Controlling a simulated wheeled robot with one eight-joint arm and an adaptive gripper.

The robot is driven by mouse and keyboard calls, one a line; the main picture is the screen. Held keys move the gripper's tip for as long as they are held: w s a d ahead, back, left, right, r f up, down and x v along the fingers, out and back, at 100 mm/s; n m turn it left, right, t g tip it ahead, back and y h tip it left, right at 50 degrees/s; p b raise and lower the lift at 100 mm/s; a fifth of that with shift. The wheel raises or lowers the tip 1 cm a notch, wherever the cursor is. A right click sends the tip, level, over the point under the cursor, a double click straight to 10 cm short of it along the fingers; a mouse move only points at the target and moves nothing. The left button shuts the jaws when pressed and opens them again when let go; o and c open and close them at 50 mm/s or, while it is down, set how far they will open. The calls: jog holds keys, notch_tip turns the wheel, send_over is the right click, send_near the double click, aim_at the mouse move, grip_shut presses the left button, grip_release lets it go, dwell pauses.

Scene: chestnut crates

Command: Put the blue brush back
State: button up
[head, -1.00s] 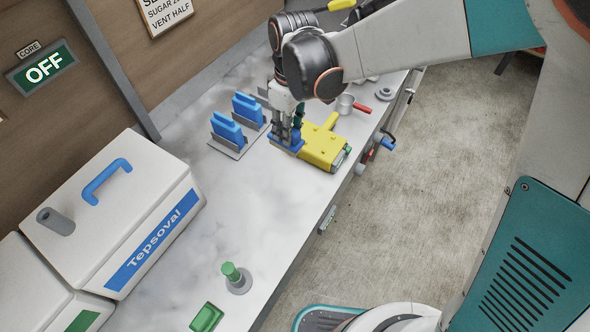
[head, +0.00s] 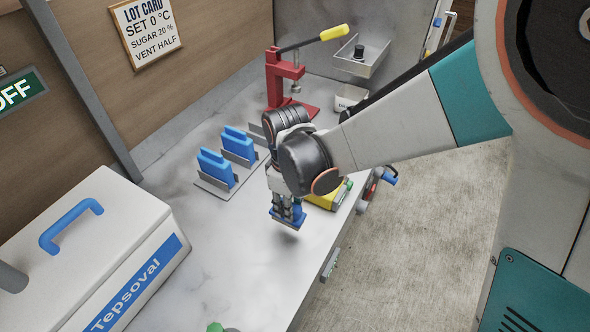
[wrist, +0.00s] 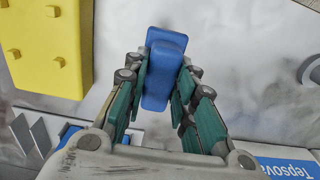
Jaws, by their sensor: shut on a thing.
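The blue brush (head: 289,222) is in my gripper (head: 288,205), which points down over the pale bench. In the wrist view the blue brush (wrist: 164,72) sits between the green-padded fingers (wrist: 160,92), which close on it from both sides. A soft shadow lies under it, and it appears a little above the bench top. Its underside is hidden.
A yellow block (head: 322,201) lies behind my gripper, partly hidden by my arm. A red lever press (head: 276,80) stands farther back. A white Tepsoval box (head: 100,235) stands at the left. The bench between box and gripper is clear.

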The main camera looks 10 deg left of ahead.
jog(key=shift+f+b, duration=1.55)
jog(key=shift+f, duration=0.95)
jog(key=shift+c, duration=0.5)
jog(key=o, duration=1)
jog(key=shift+o, duration=0.2)
jog(key=shift+r, duration=0.15)
notch_tip(320, 180, up, 12)
jog(key=p, duration=0.8)
jog(key=shift+p, duration=0.3)
